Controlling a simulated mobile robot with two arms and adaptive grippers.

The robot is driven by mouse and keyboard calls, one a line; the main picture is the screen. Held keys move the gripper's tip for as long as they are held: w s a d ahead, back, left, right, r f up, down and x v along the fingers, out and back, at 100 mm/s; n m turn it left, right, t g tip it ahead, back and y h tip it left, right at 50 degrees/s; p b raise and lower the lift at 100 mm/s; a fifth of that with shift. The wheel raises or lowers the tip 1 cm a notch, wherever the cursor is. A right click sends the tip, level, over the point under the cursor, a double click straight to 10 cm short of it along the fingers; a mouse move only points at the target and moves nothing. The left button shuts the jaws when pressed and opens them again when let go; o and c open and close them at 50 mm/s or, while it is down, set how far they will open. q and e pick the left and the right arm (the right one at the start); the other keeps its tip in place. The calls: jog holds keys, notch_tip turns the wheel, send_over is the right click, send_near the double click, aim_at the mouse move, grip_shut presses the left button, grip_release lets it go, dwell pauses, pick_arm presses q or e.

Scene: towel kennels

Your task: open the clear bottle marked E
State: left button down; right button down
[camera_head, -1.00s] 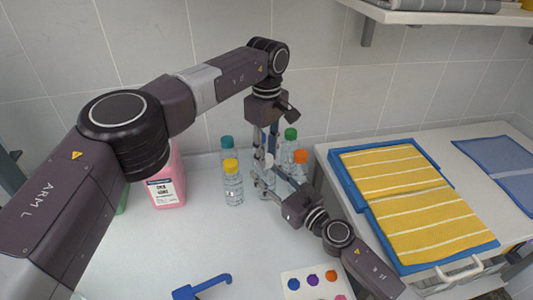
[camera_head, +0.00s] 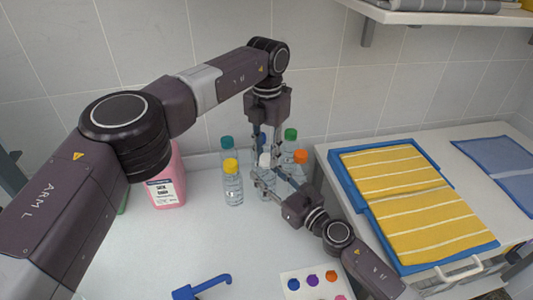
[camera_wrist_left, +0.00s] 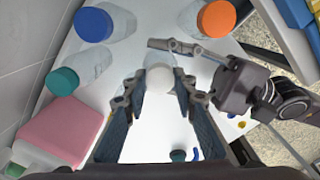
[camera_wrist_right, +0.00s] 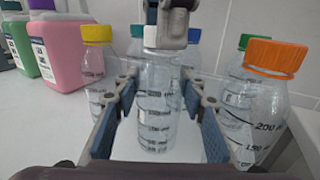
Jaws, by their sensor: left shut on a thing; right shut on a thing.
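A clear bottle (camera_wrist_right: 155,115) with graduation marks and a white cap (camera_wrist_left: 160,73) stands upright on the table; I cannot make out a letter E on it. My right gripper (camera_wrist_right: 160,82) comes in from the side and is shut on the bottle's body, below the cap. My left gripper (camera_head: 266,154) points straight down from above, its fingers on both sides of the white cap, shut on it. The cap sits at the bottle's mouth; I cannot tell whether it is loosened. In the head view the fingers partly hide the bottle.
Close around stand bottles with yellow (camera_head: 230,166), teal (camera_head: 227,142), blue (camera_wrist_left: 93,24), green (camera_head: 291,134) and orange (camera_head: 301,157) caps. A pink jug (camera_head: 167,180) is at the left. A blue tool (camera_head: 203,288) and a dotted card (camera_head: 315,283) lie in front. Yellow towels (camera_head: 420,205) lie right.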

pick_arm(q)
jog(key=n, duration=0.6)
jog(key=shift+n, duration=0.3)
jog(key=n, duration=0.4)
jog(key=shift+n, duration=0.4)
jog(key=n, duration=0.6)
jog(key=shift+w, duration=0.1)
jog(key=n, duration=0.5)
jog(key=shift+r, duration=0.1)
jog(key=shift+a, duration=0.1)
jog(key=shift+r, duration=0.2)
jog(key=shift+r, duration=0.9)
